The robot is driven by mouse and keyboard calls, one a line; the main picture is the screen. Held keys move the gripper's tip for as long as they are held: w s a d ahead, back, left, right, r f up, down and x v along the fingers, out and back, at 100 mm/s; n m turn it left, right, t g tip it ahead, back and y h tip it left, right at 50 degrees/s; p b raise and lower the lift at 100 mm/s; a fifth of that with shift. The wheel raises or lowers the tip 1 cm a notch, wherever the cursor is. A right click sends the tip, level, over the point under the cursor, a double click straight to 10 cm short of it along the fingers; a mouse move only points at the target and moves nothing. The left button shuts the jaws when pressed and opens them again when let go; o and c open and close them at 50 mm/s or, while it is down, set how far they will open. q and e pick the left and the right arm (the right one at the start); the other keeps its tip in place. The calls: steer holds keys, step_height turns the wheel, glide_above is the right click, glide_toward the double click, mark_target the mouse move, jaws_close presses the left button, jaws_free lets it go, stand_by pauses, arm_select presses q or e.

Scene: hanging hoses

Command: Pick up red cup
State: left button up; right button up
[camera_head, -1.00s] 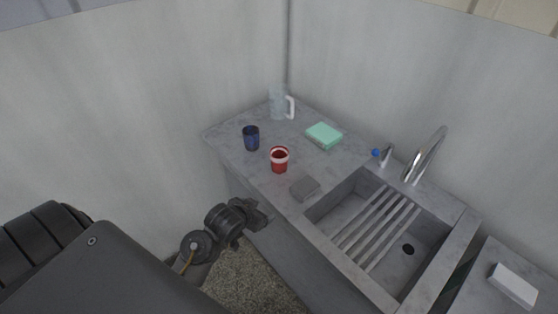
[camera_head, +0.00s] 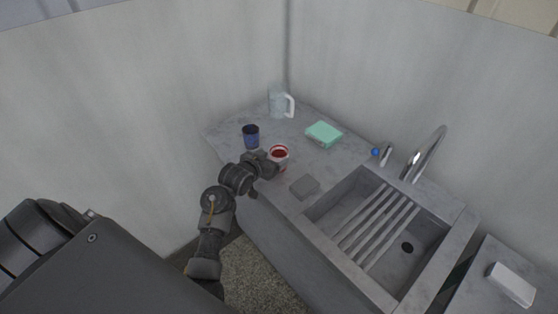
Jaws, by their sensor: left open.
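The red cup (camera_head: 279,153) with a white rim stands upright on the grey counter (camera_head: 300,207), near its front edge. My left gripper (camera_head: 268,164) is open and right beside the cup on its left, overlapping its lower part in the head view. The lower side of the cup is partly hidden by the gripper. I cannot tell whether the fingers touch the cup or stand around it. My right gripper is not in view.
A dark blue cup (camera_head: 251,136) stands just behind and left of the gripper. A clear pitcher (camera_head: 278,103) is in the back corner. The sink (camera_head: 425,235) and faucet (camera_head: 430,150) are right.

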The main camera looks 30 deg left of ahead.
mark_target(283, 150)
arm_select(q)
steer(key=shift+d+p+x, duration=0.2)
steer(key=shift+p+x, duration=0.6)
steer(key=shift+x, duration=1.6)
steer(key=shift+w+f, duration=0.15)
steer(key=shift+w, duration=0.2)
steer(key=c, duration=1.1)
